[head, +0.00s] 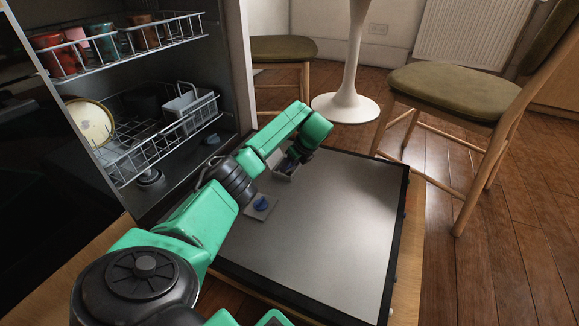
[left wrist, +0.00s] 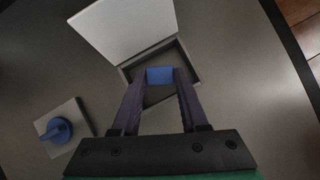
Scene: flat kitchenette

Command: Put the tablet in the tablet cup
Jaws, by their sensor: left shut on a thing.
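My left gripper (head: 290,163) is shut on the blue tablet (left wrist: 159,76), which shows between its fingertips in the left wrist view. The tablet cup (left wrist: 195,68) is a grey rectangular recess in the dishwasher door. Its pale lid (left wrist: 125,28) stands open. The fingertips and tablet are over the cup opening; I cannot tell how deep the tablet sits. In the head view the tablet cup (head: 281,175) is partly covered by my left arm and gripper, and the tablet cannot be made out. My right gripper is not in view.
The dishwasher door (head: 330,230) lies open and flat. A blue round cap (head: 262,203) on a square plate is beside the cup. The lower rack (head: 160,140) with a plate and the upper rack (head: 130,48) with several cups are at left. Chairs (head: 450,95) stand beyond the door.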

